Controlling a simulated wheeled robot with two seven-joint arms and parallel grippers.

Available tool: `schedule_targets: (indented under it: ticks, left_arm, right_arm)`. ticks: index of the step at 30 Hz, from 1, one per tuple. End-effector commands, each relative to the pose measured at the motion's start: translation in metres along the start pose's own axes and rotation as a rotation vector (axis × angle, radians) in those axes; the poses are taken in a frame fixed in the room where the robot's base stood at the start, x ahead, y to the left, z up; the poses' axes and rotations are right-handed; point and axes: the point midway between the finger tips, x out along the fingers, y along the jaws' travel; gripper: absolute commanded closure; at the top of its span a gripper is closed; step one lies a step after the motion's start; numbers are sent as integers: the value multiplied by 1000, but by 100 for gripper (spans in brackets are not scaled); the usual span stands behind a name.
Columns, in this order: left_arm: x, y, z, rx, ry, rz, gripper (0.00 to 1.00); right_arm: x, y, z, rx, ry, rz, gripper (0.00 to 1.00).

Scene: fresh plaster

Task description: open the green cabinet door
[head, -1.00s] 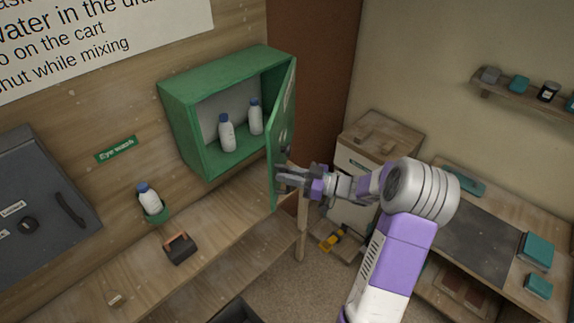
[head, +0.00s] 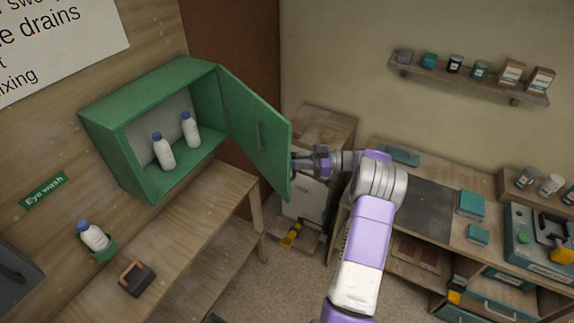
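The green cabinet (head: 103,125) is fixed to the wall on the left, and its inside is in view. Its green door (head: 245,110) stands wide open, swung out to the right of the opening. A dark upright bar (head: 259,135) shows on the door's visible face. My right gripper (head: 297,164) is at the door's free edge, on the right. Its fingertips are partly hidden by the door, so I cannot tell whether they touch it or are parted. My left gripper is not in view.
Two white bottles (head: 165,152) with blue caps stand in the cabinet. Below are a wooden bench (head: 190,225), an eye wash bottle (head: 94,237) in a green holder and a dark block (head: 137,280) with a handle. A pale cabinet (head: 305,200) stands behind my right gripper.

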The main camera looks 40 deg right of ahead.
Motion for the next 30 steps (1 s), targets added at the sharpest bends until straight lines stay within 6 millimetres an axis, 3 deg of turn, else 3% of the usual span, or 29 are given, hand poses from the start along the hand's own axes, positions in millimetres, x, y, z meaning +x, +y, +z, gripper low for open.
schedule_targets:
  ticks: [15, 30]
  left_arm:
    - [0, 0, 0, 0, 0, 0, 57]
    - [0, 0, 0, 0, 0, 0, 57]
  right_arm:
    - [-31, 27, 0, -1, 1, -94, 100]
    - [-37, 32, -2, 0, 4, -115, 100]
